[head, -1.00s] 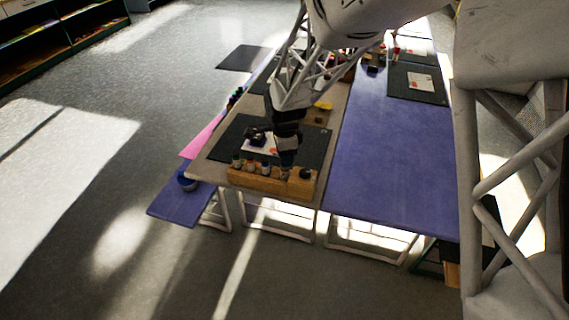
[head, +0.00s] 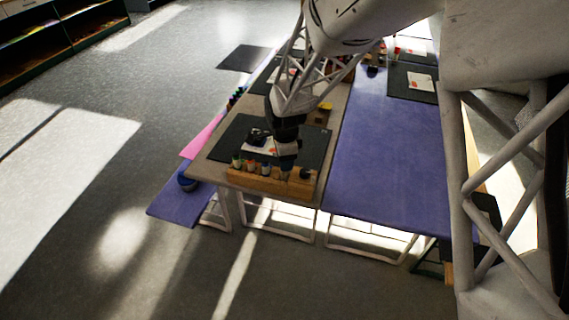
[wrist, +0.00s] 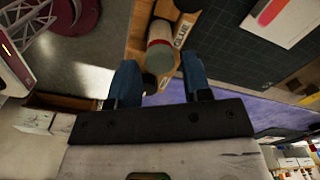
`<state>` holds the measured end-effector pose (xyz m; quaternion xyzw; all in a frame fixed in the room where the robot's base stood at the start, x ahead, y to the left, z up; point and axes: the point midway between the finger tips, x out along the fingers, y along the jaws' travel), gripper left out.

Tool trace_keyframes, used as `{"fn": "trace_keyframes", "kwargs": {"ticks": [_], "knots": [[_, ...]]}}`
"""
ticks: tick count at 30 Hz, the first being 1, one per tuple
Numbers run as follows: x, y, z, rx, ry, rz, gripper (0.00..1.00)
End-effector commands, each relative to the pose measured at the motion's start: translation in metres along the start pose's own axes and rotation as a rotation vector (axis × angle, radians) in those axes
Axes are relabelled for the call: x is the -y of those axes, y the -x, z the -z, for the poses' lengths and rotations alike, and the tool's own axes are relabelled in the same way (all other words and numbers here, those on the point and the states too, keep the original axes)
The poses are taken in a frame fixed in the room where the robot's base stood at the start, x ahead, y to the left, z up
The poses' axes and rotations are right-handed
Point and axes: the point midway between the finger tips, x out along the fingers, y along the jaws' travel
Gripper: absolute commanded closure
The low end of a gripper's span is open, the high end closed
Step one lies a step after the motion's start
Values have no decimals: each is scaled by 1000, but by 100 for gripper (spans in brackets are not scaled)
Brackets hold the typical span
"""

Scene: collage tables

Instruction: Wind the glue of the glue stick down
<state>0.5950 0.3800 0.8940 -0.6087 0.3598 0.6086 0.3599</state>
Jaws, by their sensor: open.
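The wooden rack (head: 262,184) stands along the near edge of the grey table, with several small capped containers in a row on it. In the wrist view, a pale cylinder with a reddish band and a grey-green end (wrist: 160,57), apparently the glue stick, sits at the wooden rack (wrist: 140,32) by a label reading GLUE (wrist: 183,33). My gripper (wrist: 160,78) is open, its two blue fingers apart, with the cylinder's end near the gap between them. I cannot tell whether they touch. In the head view my gripper (head: 286,170) hangs over the rack's right part.
A black mat (head: 312,140) with a white picture card and a dark object lies behind the rack. A purple table (head: 385,150) to the right is largely clear.

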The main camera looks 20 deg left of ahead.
Motion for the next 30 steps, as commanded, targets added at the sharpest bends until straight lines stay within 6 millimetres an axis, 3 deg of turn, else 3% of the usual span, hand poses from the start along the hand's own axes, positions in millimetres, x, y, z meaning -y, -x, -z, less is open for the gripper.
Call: {"fn": "trace_keyframes", "kwargs": {"ticks": [30], "knots": [[0, -9, 0, 0, 0, -1, 55]]}}
